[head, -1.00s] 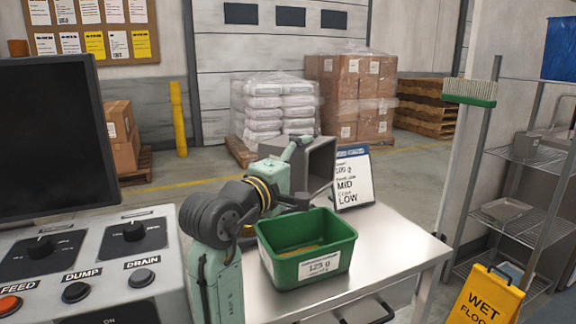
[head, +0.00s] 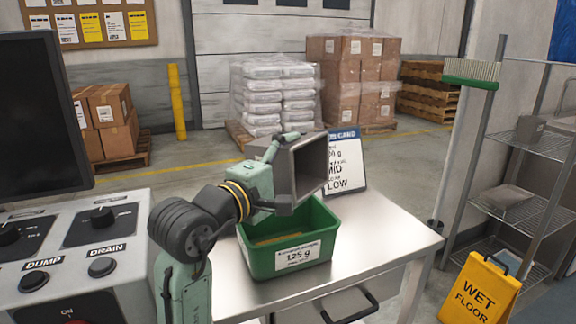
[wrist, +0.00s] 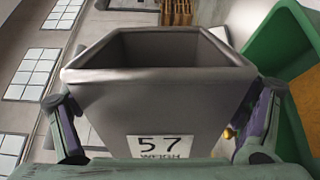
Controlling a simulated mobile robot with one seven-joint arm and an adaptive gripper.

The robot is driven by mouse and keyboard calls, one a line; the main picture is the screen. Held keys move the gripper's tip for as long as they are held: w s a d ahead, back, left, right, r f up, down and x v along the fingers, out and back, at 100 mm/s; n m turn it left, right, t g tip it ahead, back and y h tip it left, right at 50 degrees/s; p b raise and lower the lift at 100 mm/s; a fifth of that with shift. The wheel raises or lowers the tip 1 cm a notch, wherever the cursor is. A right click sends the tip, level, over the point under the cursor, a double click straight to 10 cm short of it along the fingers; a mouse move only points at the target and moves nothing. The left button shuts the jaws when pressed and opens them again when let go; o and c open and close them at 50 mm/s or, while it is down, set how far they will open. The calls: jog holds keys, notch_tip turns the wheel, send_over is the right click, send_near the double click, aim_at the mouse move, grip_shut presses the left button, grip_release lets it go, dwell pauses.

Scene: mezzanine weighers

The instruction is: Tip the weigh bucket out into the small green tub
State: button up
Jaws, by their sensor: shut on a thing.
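The grey weigh bucket (head: 299,168) is held above the small green tub (head: 290,262). The bucket lies tilted on its side, its square mouth facing right in the head view. My gripper (head: 268,175) is shut on it from the left. In the wrist view the bucket (wrist: 110,105) sits between the two fingers, with a "57 WEIGH" label; its inside is dark and I see no contents there.
The tub stands on a steel table (head: 385,235). A card stand (head: 345,165) is close behind the bucket. A control panel (head: 90,255) and dark monitor (head: 40,125) are at left. The table's right part is clear. A yellow wet-floor sign (head: 482,290) stands at right.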

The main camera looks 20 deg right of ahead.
notch_tip(320, 180, up, 2)
jog(key=n+p, duration=0.1)
jog(key=n, duration=0.1)
jog(key=n+p, duration=0.1)
jog(key=n, duration=0.2)
jog(key=shift+w+a, duration=0.15)
jog(key=n, duration=0.2)
jog(key=r+n, duration=0.1)
jog(key=n, duration=0.1)
jog(key=w+n+p, duration=0.1)
jog(key=n, duration=0.1)
jog(key=shift+a+r, duration=0.15)
jog(key=shift+a, duration=0.2)
jog(key=shift+w+r+n+p, duration=0.15)
jog(key=shift+r+n+p, duration=0.2)
jog(key=shift+p, duration=0.6)
jog(key=n+p, duration=0.1)
jog(key=p, duration=0.2)
jog(key=n+p, duration=0.1)
jog(key=shift+w+a+n, duration=0.25)
jog(key=shift+w+n, duration=0.1)
jog(key=shift+f+n+p, duration=0.15)
jog(key=shift+n+p, duration=0.15)
jog(key=shift+w+a+n, duration=0.25)
jog(key=shift+w+n, duration=0.1)
jog(key=shift+n, duration=0.75)
